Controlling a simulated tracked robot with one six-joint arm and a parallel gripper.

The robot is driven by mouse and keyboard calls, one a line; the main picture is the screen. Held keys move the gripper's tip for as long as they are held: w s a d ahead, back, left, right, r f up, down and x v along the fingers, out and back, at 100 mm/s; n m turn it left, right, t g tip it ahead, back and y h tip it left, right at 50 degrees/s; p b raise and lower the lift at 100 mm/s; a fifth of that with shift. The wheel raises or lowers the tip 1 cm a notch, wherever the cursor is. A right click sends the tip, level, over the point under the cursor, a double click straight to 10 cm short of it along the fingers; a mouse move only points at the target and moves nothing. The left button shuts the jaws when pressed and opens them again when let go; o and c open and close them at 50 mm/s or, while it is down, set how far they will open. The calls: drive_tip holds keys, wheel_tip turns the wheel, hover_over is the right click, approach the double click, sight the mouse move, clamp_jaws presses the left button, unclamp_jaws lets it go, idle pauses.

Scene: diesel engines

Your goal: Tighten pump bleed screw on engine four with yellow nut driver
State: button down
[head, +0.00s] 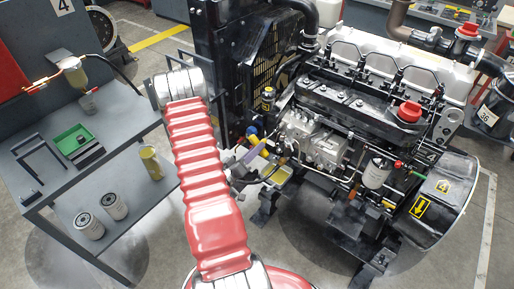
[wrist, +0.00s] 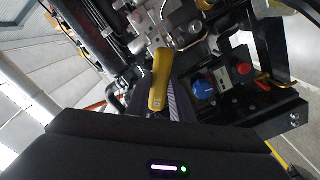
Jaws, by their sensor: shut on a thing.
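Engine four (head: 375,75) stands at the right in the head view, with a yellow label 4 on its end. Its pale metal pump (head: 310,138) is on the side facing my arm. My gripper (wrist: 162,100) is shut on the yellow nut driver (wrist: 160,78), beside the pump. The driver's yellow handle points up the wrist view toward pale metal castings. In the head view, the nut driver (head: 257,143) shows partly at the engine's lower left. Its tip and the bleed screw cannot be made out, so contact cannot be told.
A grey bench (head: 100,140) at the left holds a green tray (head: 72,139), filters and a yellow cup (head: 151,163). A dark radiator (head: 235,70) stands behind my arm. Hoses and pipes crowd the pump. A blue cap (wrist: 204,90) and red part (wrist: 243,69) show in the wrist view.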

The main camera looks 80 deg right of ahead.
drive_tip(key=shift+s+a+f, duration=0.25)
drive_tip(key=shift+s+a, duration=0.05)
drive_tip(key=shift+a, duration=0.05)
drive_tip(key=shift+w+a+r, duration=0.15)
drive_tip(key=shift+w+a, duration=0.3)
drive_tip(key=shift+a, duration=0.05)
drive_tip(key=shift+w, duration=0.1)
drive_tip(key=n, duration=2)
drive_tip(key=shift+r, duration=0.35)
